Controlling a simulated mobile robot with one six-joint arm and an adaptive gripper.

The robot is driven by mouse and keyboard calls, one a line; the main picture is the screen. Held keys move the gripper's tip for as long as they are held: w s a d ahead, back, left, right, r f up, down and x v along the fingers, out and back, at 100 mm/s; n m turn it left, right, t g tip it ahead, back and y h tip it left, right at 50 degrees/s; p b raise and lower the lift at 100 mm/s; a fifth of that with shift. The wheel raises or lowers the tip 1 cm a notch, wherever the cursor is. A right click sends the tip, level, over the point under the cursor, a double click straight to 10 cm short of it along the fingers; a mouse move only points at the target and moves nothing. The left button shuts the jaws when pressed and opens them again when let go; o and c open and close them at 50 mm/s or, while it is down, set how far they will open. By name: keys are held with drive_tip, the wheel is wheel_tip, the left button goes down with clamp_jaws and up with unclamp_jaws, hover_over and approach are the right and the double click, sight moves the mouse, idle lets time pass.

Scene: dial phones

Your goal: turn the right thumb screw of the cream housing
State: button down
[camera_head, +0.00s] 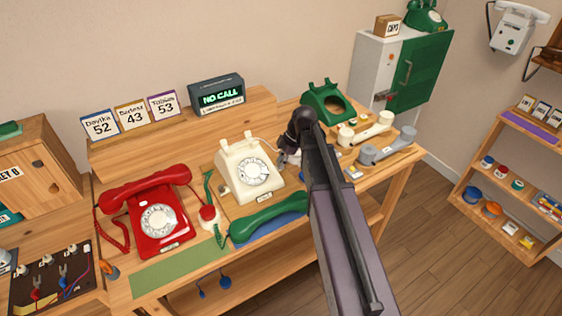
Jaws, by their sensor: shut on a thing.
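The cream housing (233,163), a phone body with a white dial, stands upright on a wooden board in the middle of the table. My gripper (283,159) is small in view at its right side, at the end of my dark arm. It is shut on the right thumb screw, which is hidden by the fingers. A small knob (224,189) shows low on the left side of the housing. How far the right screw is turned cannot be seen.
A red phone (158,217) stands left. A green handset (268,217) lies in front of the housing. A display (218,93) reads "NO CALL".

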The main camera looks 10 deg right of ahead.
drive_tip(key=m, duration=0.1)
drive_tip(key=m+t, duration=0.1)
drive_tip(key=m, duration=0.2)
drive_tip(key=shift+s+m+t, duration=0.25)
drive_tip(key=shift+m+t, duration=0.05)
drive_tip(key=shift+t, duration=0.1)
drive_tip(key=m+t+h, duration=0.1)
drive_tip(key=m, duration=0.2)
drive_tip(key=shift+a+m, duration=0.1)
drive_tip(key=shift+m, duration=0.3)
drive_tip(key=m+t+h, duration=0.1)
drive_tip(key=m, duration=0.3)
drive_tip(key=shift+s+h, duration=0.1)
drive_tip(key=shift+h, duration=0.3)
drive_tip(key=shift+a+m+h, duration=0.1)
drive_tip(key=shift+m+h, duration=0.5)
drive_tip(key=shift+m, duration=1.1)
drive_tip(key=shift+c, duration=2.4)
unclamp_jaws()
drive_tip(key=shift+t, duration=0.3)
drive_tip(key=shift+a+r, duration=0.1)
drive_tip(key=shift+r, duration=0.05)
